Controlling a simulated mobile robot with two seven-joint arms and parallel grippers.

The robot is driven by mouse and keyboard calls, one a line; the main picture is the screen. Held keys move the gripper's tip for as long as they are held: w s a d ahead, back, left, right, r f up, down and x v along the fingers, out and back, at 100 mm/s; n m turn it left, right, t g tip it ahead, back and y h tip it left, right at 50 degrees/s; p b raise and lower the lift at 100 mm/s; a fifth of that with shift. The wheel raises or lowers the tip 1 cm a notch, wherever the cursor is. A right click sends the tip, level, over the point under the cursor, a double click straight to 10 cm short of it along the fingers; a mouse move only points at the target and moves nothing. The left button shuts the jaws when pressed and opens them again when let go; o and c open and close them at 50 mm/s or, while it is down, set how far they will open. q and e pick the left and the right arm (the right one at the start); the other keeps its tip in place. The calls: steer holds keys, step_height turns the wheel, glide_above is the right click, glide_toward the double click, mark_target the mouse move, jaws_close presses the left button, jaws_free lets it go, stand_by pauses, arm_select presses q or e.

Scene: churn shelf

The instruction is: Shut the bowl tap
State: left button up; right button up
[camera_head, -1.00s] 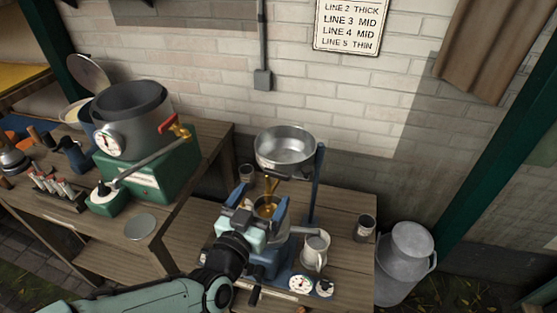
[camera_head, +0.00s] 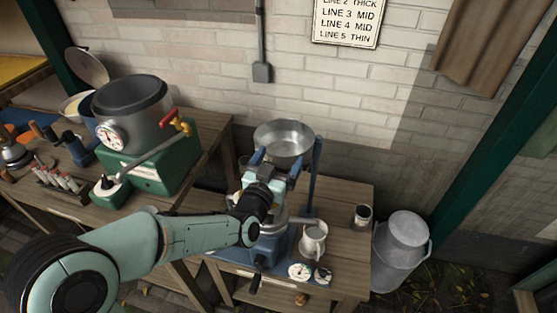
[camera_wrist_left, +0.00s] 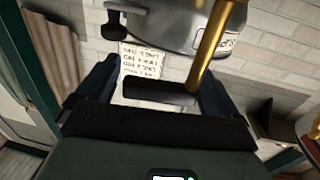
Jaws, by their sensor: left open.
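The metal bowl (camera_head: 285,138) stands on a blue post above the small table; its side also shows in the left wrist view (camera_wrist_left: 165,30). Under it, the brass tap pipe (camera_wrist_left: 214,42) runs down to a dark bar (camera_wrist_left: 158,93), which looks like the tap's lever. My left gripper (camera_head: 277,160) is open just under the bowl's front edge and hides the tap in the head view. In the left wrist view, the dark bar lies between the two fingers of my left gripper (camera_wrist_left: 158,88); contact cannot be told. My right gripper is not in view.
A blue machine base with a gauge (camera_head: 299,271) sits below my gripper. A pitcher (camera_head: 313,240) and a cup (camera_head: 361,215) stand to its right. A milk can (camera_head: 402,250) is beside the table. A large pot (camera_head: 132,106) with a red-handled tap stands left.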

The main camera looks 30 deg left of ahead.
arm_select(q)
steer(key=c, duration=1)
steer(key=shift+w+a+n+y, duration=0.1)
steer(key=shift+n+y, duration=0.6)
steer(key=shift+y, duration=0.4)
steer(key=o, duration=1)
